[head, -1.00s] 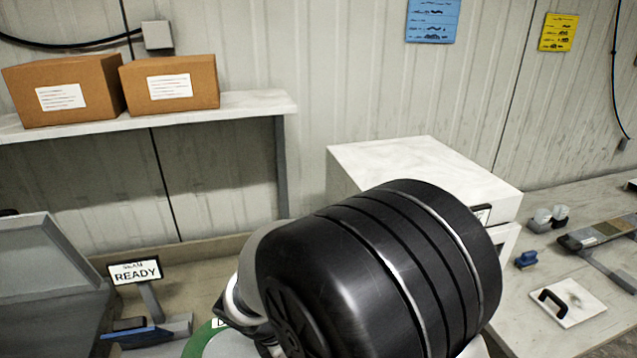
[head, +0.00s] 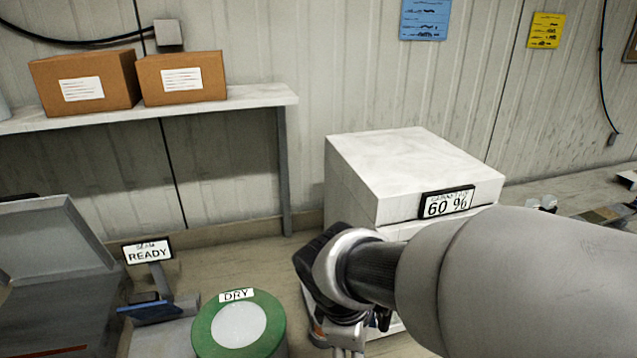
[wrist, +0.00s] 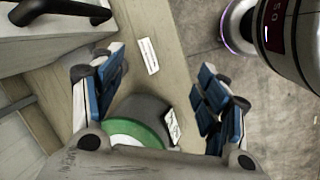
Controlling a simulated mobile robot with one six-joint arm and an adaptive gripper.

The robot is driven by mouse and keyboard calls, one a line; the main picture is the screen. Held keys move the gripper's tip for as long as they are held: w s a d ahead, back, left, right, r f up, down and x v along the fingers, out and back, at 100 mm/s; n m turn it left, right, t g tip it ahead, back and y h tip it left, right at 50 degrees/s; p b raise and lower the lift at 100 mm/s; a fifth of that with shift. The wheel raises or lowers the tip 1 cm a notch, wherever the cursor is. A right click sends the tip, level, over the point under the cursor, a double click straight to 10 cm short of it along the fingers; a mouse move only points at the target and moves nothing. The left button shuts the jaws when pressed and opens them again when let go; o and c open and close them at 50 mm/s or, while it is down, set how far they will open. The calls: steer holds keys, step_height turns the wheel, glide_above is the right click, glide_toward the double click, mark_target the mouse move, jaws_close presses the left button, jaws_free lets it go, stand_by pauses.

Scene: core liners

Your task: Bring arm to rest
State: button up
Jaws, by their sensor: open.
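My gripper (wrist: 160,100) shows in the wrist view, with its two blue-padded fingers spread wide and nothing between them. Below the gap, part of a round green and white container top (wrist: 125,132) is visible, partly hidden by the gripper body. In the head view my arm comes in from the right, and its wrist end is in front of the white cabinet. The fingers are hard to make out there. The green-rimmed container marked DRY (head: 238,325) stands to the left of my wrist, apart from it.
A white cabinet (head: 405,165) with a 60 % display (head: 447,204) stands behind my arm. A READY sign (head: 147,252) and a grey machine (head: 55,260) are at the left. Two cardboard boxes (head: 183,79) sit on a shelf (head: 240,97). Bare floor (wrist: 205,25) shows in the wrist view.

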steer(key=s+d+r+m+t+y, duration=0.1)
steer(key=s+d+r+m, duration=0.2)
steer(key=s+m, duration=0.3)
steer(key=s+d+r+m+t+y, duration=0.1)
steer(key=s+d+r+m, duration=0.3)
steer(key=s+m, duration=0.3)
steer(key=shift+s+d+r+m, duration=0.15)
steer(key=shift+d+r+m, duration=0.05)
steer(key=shift+m, duration=0.6)
steer(key=shift+c, duration=0.2)
stand_by(0.4)
